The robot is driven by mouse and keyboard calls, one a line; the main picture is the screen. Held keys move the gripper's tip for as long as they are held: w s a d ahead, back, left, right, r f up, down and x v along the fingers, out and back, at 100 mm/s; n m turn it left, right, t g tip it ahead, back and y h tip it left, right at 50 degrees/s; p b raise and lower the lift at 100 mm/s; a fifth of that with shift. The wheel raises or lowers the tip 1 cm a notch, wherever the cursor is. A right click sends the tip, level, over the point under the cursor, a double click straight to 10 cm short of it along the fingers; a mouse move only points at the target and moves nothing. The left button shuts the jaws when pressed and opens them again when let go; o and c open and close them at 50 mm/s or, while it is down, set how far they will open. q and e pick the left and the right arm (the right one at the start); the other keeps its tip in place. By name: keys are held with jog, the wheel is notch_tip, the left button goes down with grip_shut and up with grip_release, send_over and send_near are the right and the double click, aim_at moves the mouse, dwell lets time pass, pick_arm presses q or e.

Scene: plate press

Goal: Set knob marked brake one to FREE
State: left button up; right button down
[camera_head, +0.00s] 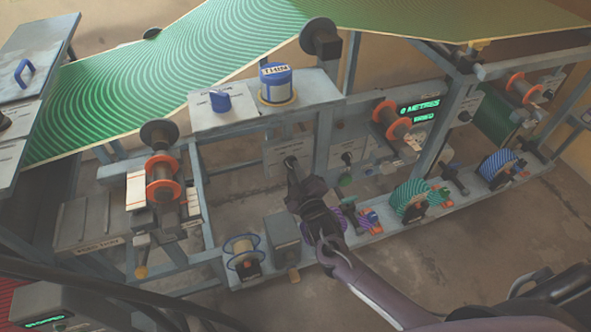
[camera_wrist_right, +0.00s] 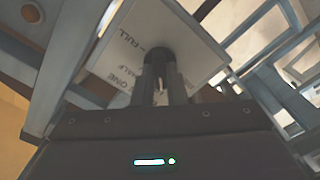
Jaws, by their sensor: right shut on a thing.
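The brake one knob (camera_wrist_right: 160,54) is dark and sits on a pale plate (camera_wrist_right: 130,42) in the right wrist view. Lettering on the plate, partly hidden and turned over in this view, includes "ONE", "HALF" and "FULL". My right gripper (camera_wrist_right: 161,82) is shut on the knob, one finger on each side. In the head view, my right gripper (camera_head: 293,172) reaches up to the same pale plate (camera_head: 274,158) on the frame's lower front, and its fingers mostly hide the knob. I cannot read the knob's exact setting. My left gripper is not in view.
Orange-flanged rollers (camera_head: 164,180) stand left. A grey box (camera_head: 283,240) and coloured wheels (camera_head: 409,200) line the low rail. Bare floor lies in front.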

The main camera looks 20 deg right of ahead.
jog(key=n+p, duration=0.2)
jog(key=n, duration=0.6)
jog(key=shift+n, duration=0.4)
dwell(0.4)
jog(key=c, duration=1.5)
grip_release()
jog(key=shift+o, duration=0.2)
jog(key=s, duration=0.8)
jog(key=shift+w+d+f, duration=0.1)
jog(key=shift+d+f, duration=0.05)
